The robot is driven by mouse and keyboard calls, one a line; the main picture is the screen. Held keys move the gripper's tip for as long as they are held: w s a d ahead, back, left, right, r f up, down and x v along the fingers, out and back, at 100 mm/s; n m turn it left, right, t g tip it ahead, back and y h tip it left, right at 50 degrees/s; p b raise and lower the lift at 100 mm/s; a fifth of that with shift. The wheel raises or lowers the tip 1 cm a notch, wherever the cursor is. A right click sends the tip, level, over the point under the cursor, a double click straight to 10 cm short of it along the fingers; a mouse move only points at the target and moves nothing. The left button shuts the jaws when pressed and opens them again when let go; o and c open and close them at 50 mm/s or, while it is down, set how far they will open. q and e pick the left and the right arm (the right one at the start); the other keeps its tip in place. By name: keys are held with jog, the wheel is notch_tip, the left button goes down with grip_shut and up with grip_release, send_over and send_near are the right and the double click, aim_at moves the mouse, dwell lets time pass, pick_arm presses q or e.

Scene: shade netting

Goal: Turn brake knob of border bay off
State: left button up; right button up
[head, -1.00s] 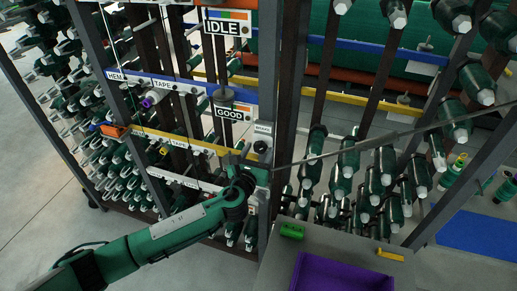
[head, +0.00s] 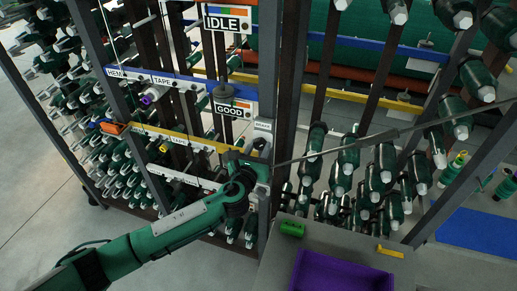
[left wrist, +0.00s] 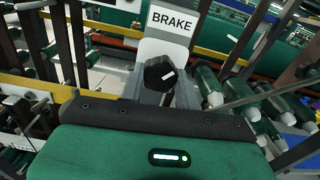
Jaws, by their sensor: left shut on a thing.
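The brake knob (left wrist: 160,73) is black with a short white mark that slants up to the right in the left wrist view. It sits below a white plate labelled BRAKE (left wrist: 171,22), whose label also shows small in the head view (head: 263,127). My left gripper (left wrist: 158,90) has its grey fingers on either side of the knob and is shut on it. In the head view my left gripper (head: 259,149) reaches the post just below the label and mostly covers the knob. My right gripper is not in view.
Signs reading IDLE (head: 227,20) and GOOD (head: 234,109) hang above the gripper. Racks of green bobbins (head: 372,185) stand on both sides. A grey table with a purple tray (head: 340,273), a green piece (head: 292,229) and a yellow piece (head: 390,252) is at the lower right.

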pick_arm(q)
jog(key=n+b, duration=0.1)
jog(key=n, duration=0.2)
jog(key=shift+f+n+b, duration=0.1)
jog(key=shift+n+b, duration=0.2)
jog(key=shift+n, duration=0.1)
jog(key=n+b, duration=0.1)
jog(key=n, duration=0.2)
jog(key=shift+d+n, duration=0.1)
jog(key=shift+n, duration=0.3)
jog(key=n+b, duration=0.1)
jog(key=n, duration=0.2)
jog(key=shift+n, duration=0.3)
jog(key=n, duration=0.4)
jog(key=shift+n+b, duration=0.3)
jog(key=shift+b, duration=0.1)
jog(key=n, duration=0.3)
jog(key=shift+r+n, duration=0.2)
jog(key=shift+n, duration=0.1)
jog(key=n, duration=0.4)
jog(key=shift+n, duration=0.3)
jog(key=n, duration=0.4)
jog(key=shift+n, duration=1.9)
